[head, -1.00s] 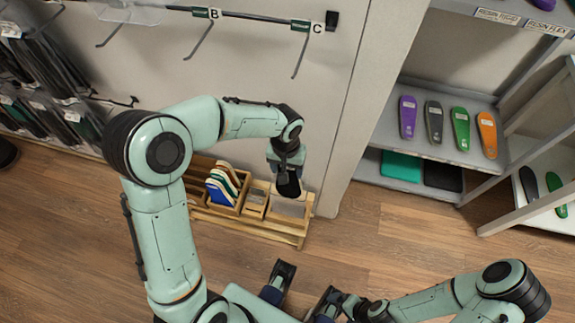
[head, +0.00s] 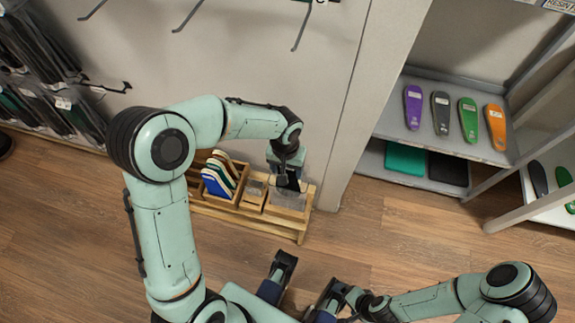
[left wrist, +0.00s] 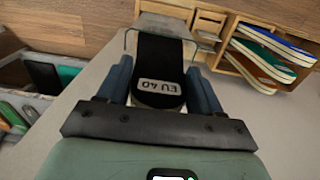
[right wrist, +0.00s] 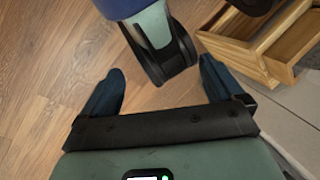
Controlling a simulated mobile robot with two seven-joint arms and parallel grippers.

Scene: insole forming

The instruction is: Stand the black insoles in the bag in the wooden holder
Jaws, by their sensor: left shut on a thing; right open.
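The black insoles (left wrist: 160,55), with an "EU 40" label, are held heel-up in my left gripper (left wrist: 160,80). In the head view the insoles (head: 289,183) show as a small dark patch under my left gripper (head: 287,172), at the right-end compartment of the wooden holder (head: 272,230). Their lower end is hidden there. A greyish see-through sheet, perhaps the bag (head: 290,199), shows at that compartment. Its exact fit around the insoles cannot be told. My right gripper (right wrist: 160,90) is open, with nothing clearly between its fingers.
A small middle compartment (head: 254,190) lies between. The shelf at right holds purple (head: 413,107), grey, green and orange insoles. Hooks with packs hang at left.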

